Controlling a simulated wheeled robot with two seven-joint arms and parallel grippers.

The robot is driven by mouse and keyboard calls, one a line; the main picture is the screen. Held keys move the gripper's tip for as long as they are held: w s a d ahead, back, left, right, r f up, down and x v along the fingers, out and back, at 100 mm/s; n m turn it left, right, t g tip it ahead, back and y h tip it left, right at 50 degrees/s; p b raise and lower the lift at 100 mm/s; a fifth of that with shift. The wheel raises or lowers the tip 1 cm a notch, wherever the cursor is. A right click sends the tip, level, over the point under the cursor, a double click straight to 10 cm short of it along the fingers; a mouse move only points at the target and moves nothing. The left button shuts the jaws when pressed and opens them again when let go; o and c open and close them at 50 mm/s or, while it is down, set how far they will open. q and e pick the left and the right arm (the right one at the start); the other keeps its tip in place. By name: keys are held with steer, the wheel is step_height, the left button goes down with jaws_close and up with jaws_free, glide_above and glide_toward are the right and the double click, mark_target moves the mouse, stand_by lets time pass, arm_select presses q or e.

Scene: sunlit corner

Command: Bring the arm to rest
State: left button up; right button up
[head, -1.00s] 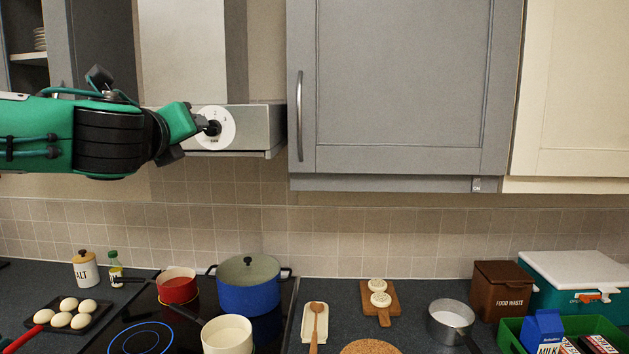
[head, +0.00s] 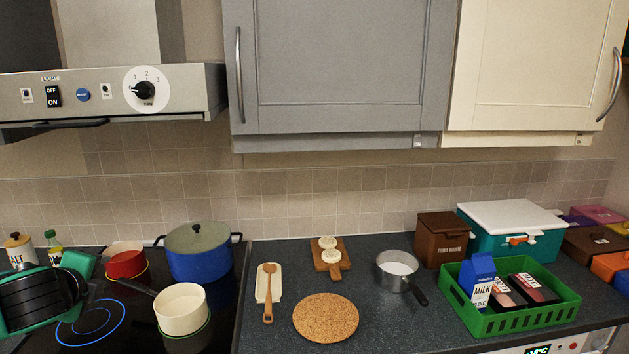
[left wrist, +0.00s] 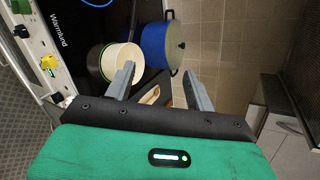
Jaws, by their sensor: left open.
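My left gripper (head: 80,266) is low at the left edge of the head view, in front of the hob, with its dark wrist beside it. The left wrist view shows its two grey fingers (left wrist: 158,78) apart with nothing held between them. Beyond them in that view are the cream pot (left wrist: 115,62) and the blue pot (left wrist: 156,48). The fingertips are hard to make out in the head view. My right gripper is not in view.
The hob holds a red pot (head: 126,262), the blue pot (head: 200,255) and the cream pot (head: 181,308). A cork mat (head: 326,318), a saucepan (head: 397,270) and a green crate (head: 515,318) are on the worktop. The range hood (head: 190,92) is above.

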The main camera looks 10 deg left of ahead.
arm_select(q)
steer(key=s+d+f+n+g+h, duration=0.1)
steer(key=s+d+f+n, duration=0.25)
steer(key=f, duration=0.45)
steer(key=s+d+f+n+g, duration=0.2)
steer(key=s+f, duration=0.3)
steer(key=f, duration=0.3)
steer(key=s+d+f+n+g+h, duration=0.1)
steer(key=s+d+f+n, duration=0.2)
steer(key=f, duration=0.5)
steer(key=s+d+f+n+g+h, duration=0.15)
steer(key=s+d+f+n, duration=0.25)
steer(key=s+d, duration=0.4)
steer(key=s+d+f+n+g+h, duration=0.1)
steer(key=s+d+f+n+g, duration=0.15)
steer(key=s+d+f, duration=0.55)
step_height(320, 180, down, 29)
steer(key=d+g, duration=0.1)
steer(key=d, duration=0.1)
steer(key=s+a+f, duration=0.1)
steer(key=s+f, duration=0.8)
steer(key=s+a+f+g, duration=0.1)
steer(key=s+a+f, duration=0.1)
steer(key=s+f, duration=0.7)
steer(key=shift+s+a+f+n, duration=0.15)
steer(key=shift+s+a+n, duration=0.1)
steer(key=shift+a+n, duration=0.05)
